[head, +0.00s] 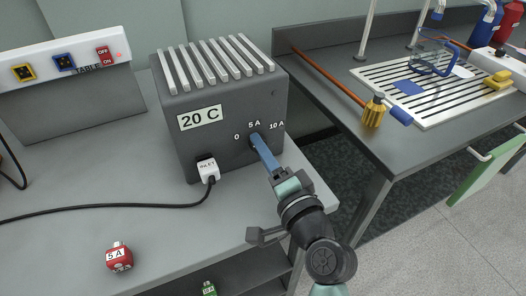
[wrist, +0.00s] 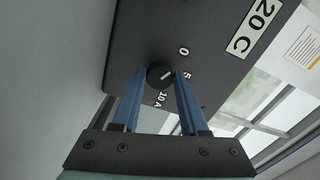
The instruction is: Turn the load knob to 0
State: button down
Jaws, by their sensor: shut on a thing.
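The load knob (wrist: 154,82) is a small round black knob with a white line on the front of the dark grey load box (head: 235,160). The marks 0, 5 A and 10 A are set around it. In the wrist view the white line slants toward the side of 0 and 5 A; its exact setting is hard to tell. My gripper (wrist: 160,74) has its two blue fingers on either side of the knob and is shut on it. In the head view the gripper (head: 255,141) reaches the box front and its fingers hide most of the knob.
A white inlet plug (head: 208,170) with a black cable sits left of the knob. A red 5 A piece (head: 119,257) lies on the grey bench at the front.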

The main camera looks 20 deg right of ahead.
jog(key=shift+f, duration=0.1)
jog(key=shift+c, duration=2.2)
grip_release()
jog(key=s, duration=1.3)
jog(key=shift+d, duration=0.25)
